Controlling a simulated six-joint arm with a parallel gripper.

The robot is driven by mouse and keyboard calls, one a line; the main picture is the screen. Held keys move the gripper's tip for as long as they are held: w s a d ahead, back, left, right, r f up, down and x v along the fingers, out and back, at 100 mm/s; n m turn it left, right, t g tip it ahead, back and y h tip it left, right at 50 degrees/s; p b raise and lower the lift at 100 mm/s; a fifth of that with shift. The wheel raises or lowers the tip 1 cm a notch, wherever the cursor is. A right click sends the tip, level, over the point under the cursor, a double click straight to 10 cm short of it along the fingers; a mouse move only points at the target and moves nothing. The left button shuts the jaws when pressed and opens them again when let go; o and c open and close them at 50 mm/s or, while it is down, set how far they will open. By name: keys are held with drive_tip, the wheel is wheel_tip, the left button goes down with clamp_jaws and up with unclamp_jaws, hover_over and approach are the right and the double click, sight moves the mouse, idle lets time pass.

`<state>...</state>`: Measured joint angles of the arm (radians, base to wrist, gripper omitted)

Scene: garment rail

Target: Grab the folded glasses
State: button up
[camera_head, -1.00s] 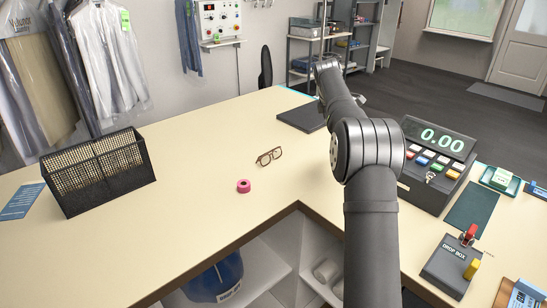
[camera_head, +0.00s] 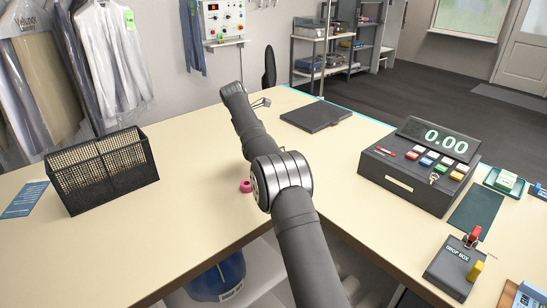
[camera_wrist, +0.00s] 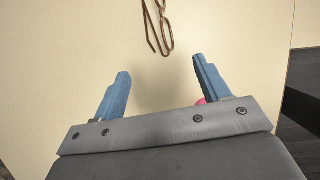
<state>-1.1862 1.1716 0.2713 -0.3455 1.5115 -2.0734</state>
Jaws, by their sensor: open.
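The folded glasses (camera_wrist: 165,28) lie on the cream counter in the wrist view, brown-framed and cut off by the top edge. In the head view my arm hides them. My gripper (camera_wrist: 160,80) is open, with its two blue fingers apart and nothing between them. The glasses are ahead of the fingertips, roughly in line with the gap, and apart from them.
A pink tape roll (camera_head: 246,186) sits beside my arm, and its edge shows by the right finger (camera_wrist: 201,101). A black mesh basket (camera_head: 102,172) stands at left. A dark flat folder (camera_head: 316,116) and the cash register (camera_head: 418,168) are at right. The counter's left middle (camera_head: 190,150) is clear.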

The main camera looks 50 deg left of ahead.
drive_tip(key=x, duration=0.9)
drive_tip(key=shift+w+f, duration=0.15)
drive_tip(key=shift+f, duration=0.15)
drive_tip(key=c, duration=1.2)
